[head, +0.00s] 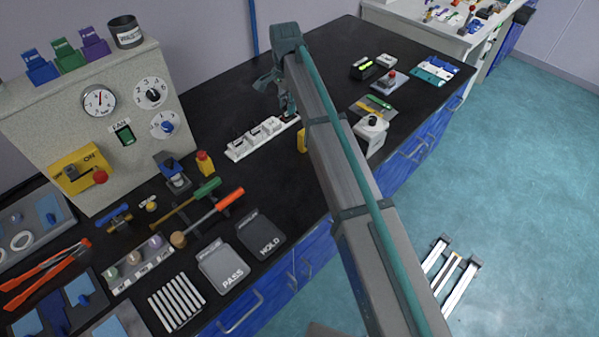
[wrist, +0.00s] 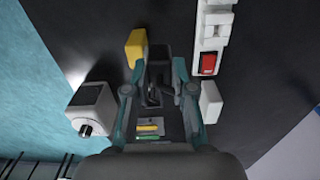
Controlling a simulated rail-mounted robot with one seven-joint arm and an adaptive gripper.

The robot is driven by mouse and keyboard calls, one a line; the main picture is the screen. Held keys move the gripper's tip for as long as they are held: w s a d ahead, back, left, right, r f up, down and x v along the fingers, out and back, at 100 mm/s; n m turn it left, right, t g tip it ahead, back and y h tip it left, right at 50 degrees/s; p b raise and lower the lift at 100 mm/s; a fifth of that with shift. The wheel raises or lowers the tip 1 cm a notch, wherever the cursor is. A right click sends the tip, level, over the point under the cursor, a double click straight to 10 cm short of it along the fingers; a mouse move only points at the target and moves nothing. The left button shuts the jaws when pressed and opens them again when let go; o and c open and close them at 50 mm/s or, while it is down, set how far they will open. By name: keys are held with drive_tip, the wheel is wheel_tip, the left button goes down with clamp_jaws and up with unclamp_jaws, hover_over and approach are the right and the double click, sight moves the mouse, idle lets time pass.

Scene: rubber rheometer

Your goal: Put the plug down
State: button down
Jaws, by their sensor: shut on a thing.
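My gripper (head: 287,97) is over the black bench, beyond the white power strip (head: 240,150). In the wrist view my gripper (wrist: 159,72) is shut on a dark plug (wrist: 156,62) between its fingertips. The plug is nearly the colour of the bench, so its outline and any gap beneath it are hard to tell. The power strip (wrist: 199,45) with its red switch lies to the right of the fingers in the wrist view, apart from them. In the head view I cannot make out the plug.
A yellow block (wrist: 135,48) stands close left of the fingers. A white box with a black knob (wrist: 94,104) is farther left, and a small white block (wrist: 210,102) is at right. Bare bench surrounds the strip's far side.

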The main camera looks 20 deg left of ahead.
drive_tip(key=s+d+b, duration=0.2)
drive_tip(key=s+d, duration=1.7)
drive_tip(key=s, duration=0.3)
drive_tip(key=shift+n, duration=0.3)
drive_tip(key=shift+w+a+f+p, duration=0.75)
drive_tip(key=shift+w+a+f, duration=0.55)
drive_tip(key=shift+w+f, duration=0.7)
drive_tip(key=shift+w+a+f+p, duration=0.75)
drive_tip(key=shift+w+a+f, duration=0.55)
drive_tip(key=shift+w+f, duration=0.65)
drive_tip(key=shift+w+a+f+p, duration=0.75)
drive_tip(key=shift+w+a+f, duration=0.55)
drive_tip(key=shift+w+f, duration=0.7)
drive_tip(key=shift+s+f, duration=0.15)
drive_tip(key=shift+f, duration=0.2)
drive_tip(key=c, duration=1)
unclamp_jaws()
